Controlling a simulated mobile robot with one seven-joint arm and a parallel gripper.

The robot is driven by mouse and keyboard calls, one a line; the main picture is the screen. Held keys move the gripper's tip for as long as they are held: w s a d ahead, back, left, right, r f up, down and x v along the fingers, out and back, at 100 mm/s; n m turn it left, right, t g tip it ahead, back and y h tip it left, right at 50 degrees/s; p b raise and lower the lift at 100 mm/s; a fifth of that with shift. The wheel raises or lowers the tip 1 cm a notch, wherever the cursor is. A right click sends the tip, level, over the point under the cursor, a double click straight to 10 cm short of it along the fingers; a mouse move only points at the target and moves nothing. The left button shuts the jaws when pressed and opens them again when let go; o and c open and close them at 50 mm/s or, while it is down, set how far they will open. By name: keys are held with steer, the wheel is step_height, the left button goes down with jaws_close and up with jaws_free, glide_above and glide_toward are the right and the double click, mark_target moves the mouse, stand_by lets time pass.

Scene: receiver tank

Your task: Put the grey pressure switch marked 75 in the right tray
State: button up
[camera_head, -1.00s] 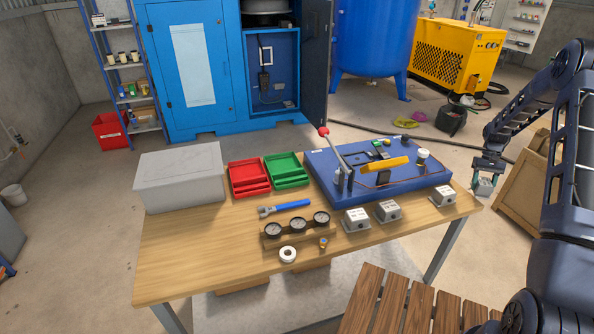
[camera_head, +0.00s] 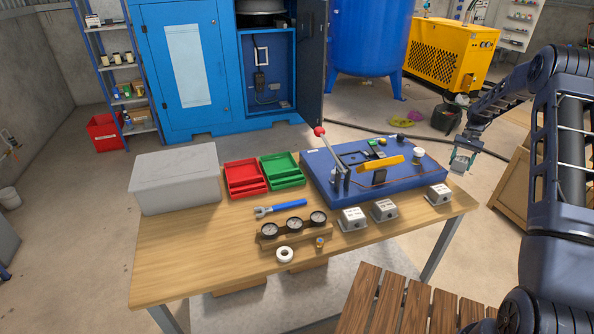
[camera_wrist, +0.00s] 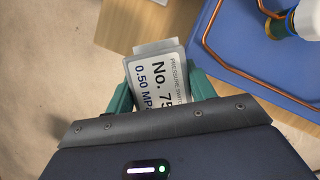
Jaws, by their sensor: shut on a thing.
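My gripper (camera_head: 462,163) is off the right end of the workbench, raised above the floor. In the wrist view its teal fingers are shut on a grey pressure switch (camera_wrist: 158,82), whose label reads "No. 75" and "0.50 MPa", with the last edge of the text partly covered. The green tray (camera_head: 284,170) is the right one of two trays at the back of the bench. The red tray (camera_head: 245,178) stands at its left. Both trays look empty. The held switch is well to the right of both.
Three similar grey switches (camera_head: 352,219) stand along the bench's front right. A blue panel (camera_head: 318,178) with an upright red-knobbed lever (camera_head: 331,147) and yellow handle lies between gripper and trays. A grey box (camera_head: 175,180), wrench (camera_head: 280,208) and gauge block (camera_head: 293,234) are further left.

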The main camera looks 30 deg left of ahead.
steer(key=w+a+r+m+y, duration=0.15)
steer(key=a+r, duration=0.25)
steer(key=a, duration=1.1)
steer(key=w+a+r+m, duration=0.1)
steer(key=w+a+r, duration=0.25)
steer(key=a, duration=1.05)
steer(key=s+a+r+m, duration=0.1)
steer(key=s+a, duration=0.4)
steer(key=a, duration=0.9)
steer(key=s+a+r+m, duration=0.15)
steer(key=s+a, duration=0.35)
steer(key=a, duration=0.8)
step_height(320, 180, up, 4)
steer(key=f+m+t, duration=0.1)
steer(key=m, duration=0.1)
glide_above(239, 173)
steer(key=w+d, duration=0.1)
steer(key=shift+y, duration=0.45)
step_height(239, 173, down, 19)
steer(key=shift+d+r, duration=0.1)
steer(key=shift+d, duration=0.05)
steer(key=shift+f, duration=0.2)
